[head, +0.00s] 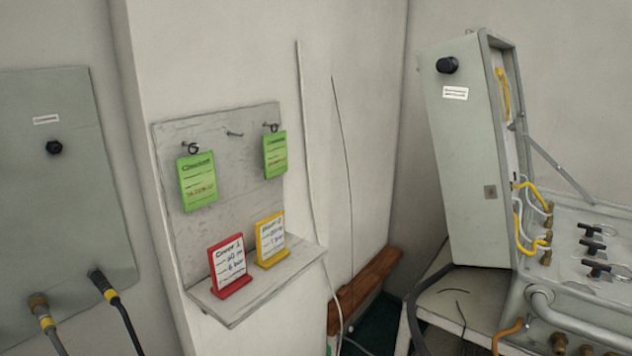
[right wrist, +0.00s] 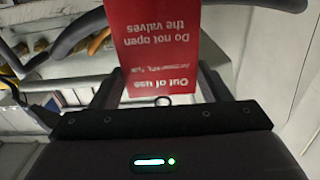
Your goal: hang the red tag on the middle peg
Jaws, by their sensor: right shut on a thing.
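The red tag (right wrist: 152,40) shows in the right wrist view, with white print that reads upside down there, including "Out of use" and "Do not open the valves". My right gripper (right wrist: 158,84) is shut on it; a small dark ring shows at the tag's near edge. The middle peg (head: 234,133) sticks out bare from the grey peg board (head: 222,112) in the head view. Green tags hang on the left peg (head: 190,148) and the right peg (head: 271,126). Neither gripper shows in the head view.
A red card stand (head: 230,266) and a yellow card stand (head: 271,239) stand on the shelf (head: 300,256) under the board. An open grey case with valves (head: 465,150) is at the right. A grey panel with hoses (head: 70,200) is at the left.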

